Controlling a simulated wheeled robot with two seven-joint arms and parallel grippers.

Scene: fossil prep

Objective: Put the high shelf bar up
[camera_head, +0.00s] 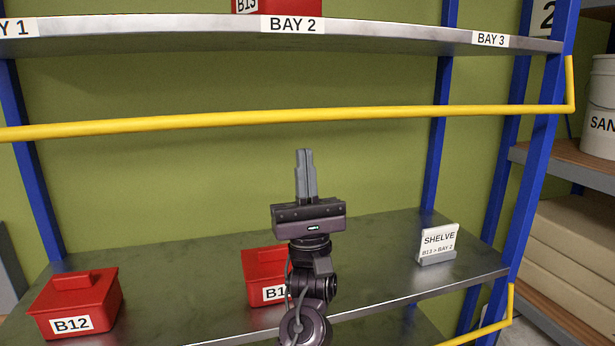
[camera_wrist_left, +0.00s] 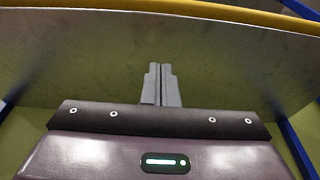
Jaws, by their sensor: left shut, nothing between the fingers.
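The yellow high shelf bar (camera_head: 230,118) runs across the shelf front, below the edge of the high shelf (camera_head: 380,38), and bends upward at its right end by the blue post. In the left wrist view the bar (camera_wrist_left: 200,12) crosses the top of the picture. My left gripper (camera_head: 305,152) is upright, shut and empty, with its fingertips below the bar in the picture; the gap in depth is hard to tell. In the left wrist view its shut fingers (camera_wrist_left: 161,70) point toward the shelf underside (camera_wrist_left: 80,50). My right gripper is not in view.
Red boxes, B12 (camera_head: 76,302) and another (camera_head: 262,265) partly hidden by my arm, stand on the lower shelf. A SHELVE card (camera_head: 437,243) stands at right. A red box (camera_head: 262,6) sits above BAY 2. A lower yellow bar (camera_head: 485,332) shows at bottom right.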

